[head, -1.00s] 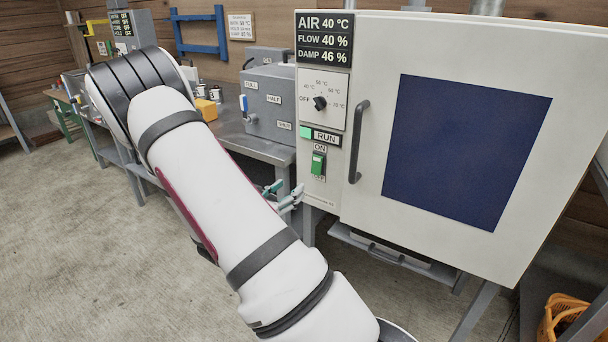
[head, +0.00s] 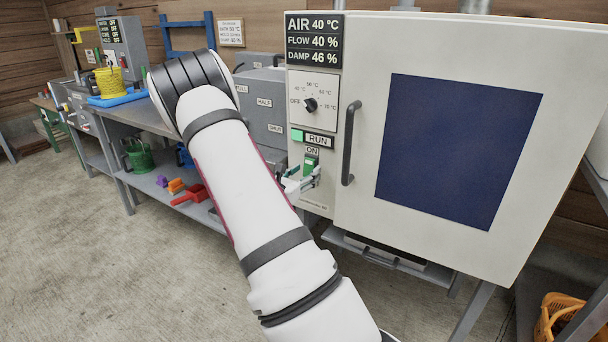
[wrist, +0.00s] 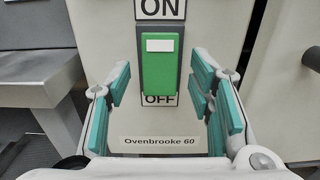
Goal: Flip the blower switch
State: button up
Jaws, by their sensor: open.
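The blower switch (wrist: 160,68) is a green rocker with a white bar near its top, set between an ON label above and an OFF label below. In the head view the switch (head: 311,160) sits low on the oven's control panel, partly covered by my gripper (head: 302,184). In the wrist view my gripper (wrist: 163,105) is open, with a teal-padded finger on each side of the switch's lower part. The fingers hold nothing. I cannot tell whether they touch the panel. The oven (head: 418,270) is a large pale cabinet with a dark blue window.
Above the switch are a lit green RUN lamp (head: 297,135), a dial (head: 311,104) and a display reading AIR 40 °C, FLOW 40 %, DAMP 46 %. A dark door handle (head: 350,143) stands out right of the panel. A grey bench (head: 140,116) with items stands left.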

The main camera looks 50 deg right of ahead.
grip_shut()
jog(key=shift+f+h+b, duration=0.25)
jog(key=shift+h+b, duration=0.15)
jog(key=shift+b, duration=0.15)
jog(key=shift+h+b, duration=0.3)
grip_release()
jog(key=s+a+f, duration=0.1)
jog(key=a, duration=1.1)
jog(key=shift+f, duration=0.15)
